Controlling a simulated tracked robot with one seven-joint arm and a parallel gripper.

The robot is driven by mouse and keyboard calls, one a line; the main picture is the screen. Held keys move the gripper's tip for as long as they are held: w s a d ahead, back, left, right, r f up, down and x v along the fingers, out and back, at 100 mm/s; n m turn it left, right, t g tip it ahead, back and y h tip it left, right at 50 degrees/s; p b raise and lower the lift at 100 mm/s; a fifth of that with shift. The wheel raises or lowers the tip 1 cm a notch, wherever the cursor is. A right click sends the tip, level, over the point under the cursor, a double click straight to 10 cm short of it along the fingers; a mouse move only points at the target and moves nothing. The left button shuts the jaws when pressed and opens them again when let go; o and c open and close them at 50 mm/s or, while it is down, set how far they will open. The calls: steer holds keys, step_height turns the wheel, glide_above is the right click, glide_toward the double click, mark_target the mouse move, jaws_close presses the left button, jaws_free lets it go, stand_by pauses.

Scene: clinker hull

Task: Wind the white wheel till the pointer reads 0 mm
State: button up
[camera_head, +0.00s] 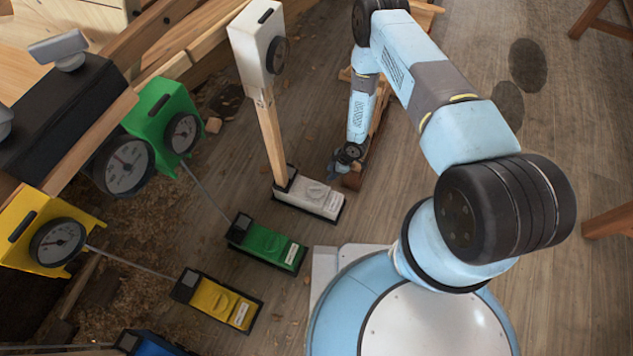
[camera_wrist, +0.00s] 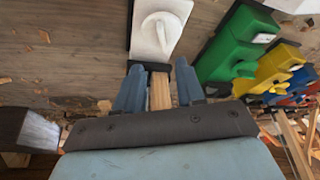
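The white wheel (camera_head: 314,190) is a round knob with a raised grip bar on top of a white box (camera_head: 325,206) on the floor. It also shows at the top of the wrist view (camera_wrist: 160,32). A wooden post (camera_head: 272,140) rises from the box to a white gauge housing (camera_head: 250,45). Its dial (camera_head: 277,55) is seen nearly edge-on; I cannot read the pointer. My gripper (camera_head: 345,160) is right of the box, apart from the wheel. Its fingers (camera_wrist: 159,90) are open in the wrist view, with a piece of wood showing between them in the picture.
A green box (camera_head: 266,248), a yellow box (camera_head: 219,302) and a blue box (camera_head: 150,345) with similar knobs stand to the left. Thin rods link green and yellow to their gauges (camera_head: 183,132) (camera_head: 58,242). Timber lies behind my gripper. Wooden floor is open on the right.

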mark_target(316, 190)
steer(key=x, duration=1.3)
steer(key=shift+s+a+f, duration=0.15)
steer(key=shift+s+a, duration=0.05)
steer(key=shift+a, duration=0.3)
jaws_close()
